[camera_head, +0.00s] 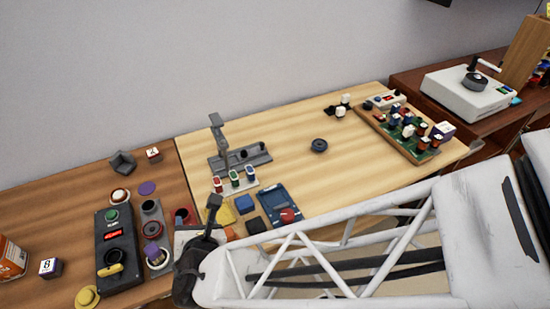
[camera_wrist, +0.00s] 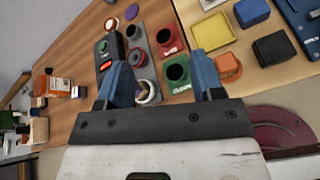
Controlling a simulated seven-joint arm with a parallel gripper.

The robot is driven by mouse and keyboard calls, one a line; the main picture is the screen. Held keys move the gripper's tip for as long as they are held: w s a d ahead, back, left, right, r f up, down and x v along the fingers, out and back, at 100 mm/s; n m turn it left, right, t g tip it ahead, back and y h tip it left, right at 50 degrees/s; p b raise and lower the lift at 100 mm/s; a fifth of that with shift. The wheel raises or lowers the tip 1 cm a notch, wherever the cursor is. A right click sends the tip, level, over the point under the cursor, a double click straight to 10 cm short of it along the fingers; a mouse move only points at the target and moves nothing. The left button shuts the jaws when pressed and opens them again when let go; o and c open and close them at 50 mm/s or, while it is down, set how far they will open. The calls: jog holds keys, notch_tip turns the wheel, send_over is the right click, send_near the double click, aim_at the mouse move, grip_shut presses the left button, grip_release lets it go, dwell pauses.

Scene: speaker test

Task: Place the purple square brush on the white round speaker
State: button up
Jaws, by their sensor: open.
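A small purple block (camera_head: 152,249), which looks like the square brush, stands at the rim of the white round speaker (camera_head: 160,262) in the head view. I cannot tell if it rests on the speaker or just behind it. In the wrist view the speaker (camera_wrist: 153,97) shows partly behind the left blue finger; the brush is not clearly visible there. My gripper (camera_wrist: 160,75) is open, with nothing seen between its fingers. It is above the table, with the speaker close to its left finger.
A dark control box (camera_head: 116,245) stands left of the speaker. A yellow tray (camera_wrist: 213,37), blue block (camera_wrist: 251,12) and black block (camera_wrist: 273,48) lie to the right. A purple disc (camera_head: 147,188) lies behind. Light wood is clear around a black knob (camera_head: 319,145).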

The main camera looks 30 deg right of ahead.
jog(key=d+r+m+g+h, duration=0.5)
jog(key=d+r+m+h, duration=0.15)
jog(key=d+m, duration=0.8)
jog(key=s+d+r+m+g+y, duration=0.1)
jog(key=s+r+m+g+y, duration=0.1)
jog(key=r+m, duration=0.3)
jog(key=s+d+r+m+g+y, duration=0.2)
jog(key=r+m+g+y, duration=0.1)
jog(key=m, duration=0.9)
jog(key=shift+r+y, duration=0.85)
jog(key=shift+r, duration=0.25)
jog(key=shift+s, duration=0.1)
